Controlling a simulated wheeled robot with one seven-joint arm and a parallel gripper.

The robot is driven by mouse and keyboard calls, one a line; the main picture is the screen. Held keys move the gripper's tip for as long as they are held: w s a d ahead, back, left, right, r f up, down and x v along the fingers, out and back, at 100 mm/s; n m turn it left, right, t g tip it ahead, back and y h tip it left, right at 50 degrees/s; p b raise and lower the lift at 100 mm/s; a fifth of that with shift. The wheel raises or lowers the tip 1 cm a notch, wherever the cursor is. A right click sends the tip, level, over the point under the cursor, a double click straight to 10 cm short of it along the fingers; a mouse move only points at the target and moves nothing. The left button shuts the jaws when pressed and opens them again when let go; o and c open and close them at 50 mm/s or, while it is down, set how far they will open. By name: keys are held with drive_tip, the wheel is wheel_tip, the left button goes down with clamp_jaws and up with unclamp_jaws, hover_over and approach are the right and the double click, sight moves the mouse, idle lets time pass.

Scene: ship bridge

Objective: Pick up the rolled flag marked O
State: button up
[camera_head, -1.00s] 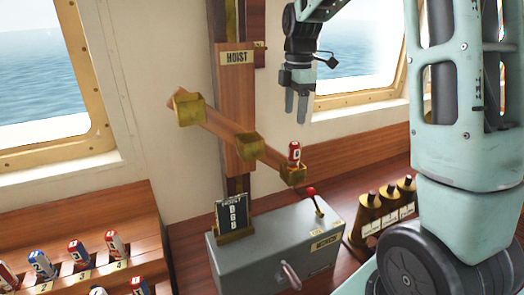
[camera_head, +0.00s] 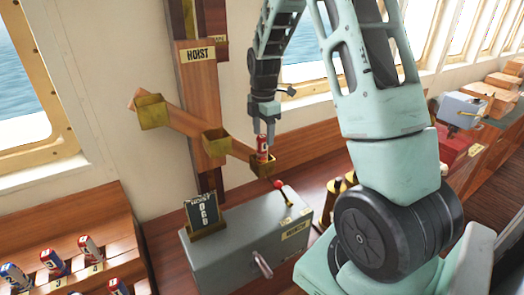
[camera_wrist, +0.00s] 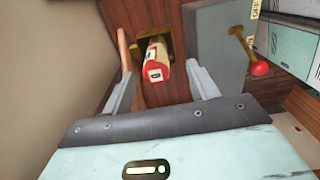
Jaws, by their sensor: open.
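A red and white rolled flag (camera_head: 262,147) stands in the lowest brass cup (camera_head: 262,167) at the right end of the slanted wooden hoist arm. The wrist view shows its red end and a small white label (camera_wrist: 155,75); I cannot read the letter. My gripper (camera_head: 266,122) points down right at the flag's top. In the wrist view the fingers of my gripper (camera_wrist: 160,68) are open, one on each side of the flag, with gaps showing. Other rolled flags, a red one (camera_head: 88,246) and a blue one (camera_head: 14,275), stand in the rack at lower left.
The other two brass cups (camera_head: 151,111) (camera_head: 216,142) look empty. A grey box (camera_head: 245,232) with a red-knobbed lever (camera_head: 281,187) stands below the hoist. A small letter board (camera_head: 202,212) stands on it. Brass cylinders (camera_head: 333,190) stand to its right.

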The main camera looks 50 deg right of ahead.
sight(262, 145)
drive_tip(key=shift+w+f+p, duration=0.15)
drive_tip(key=shift+f+p, duration=0.6)
drive_tip(key=shift+f, duration=0.6)
drive_tip(key=shift+w+f+p, duration=0.1)
drive_tip(key=shift+f+p, duration=0.6)
drive_tip(key=shift+f, duration=0.65)
drive_tip(key=c, duration=1.1)
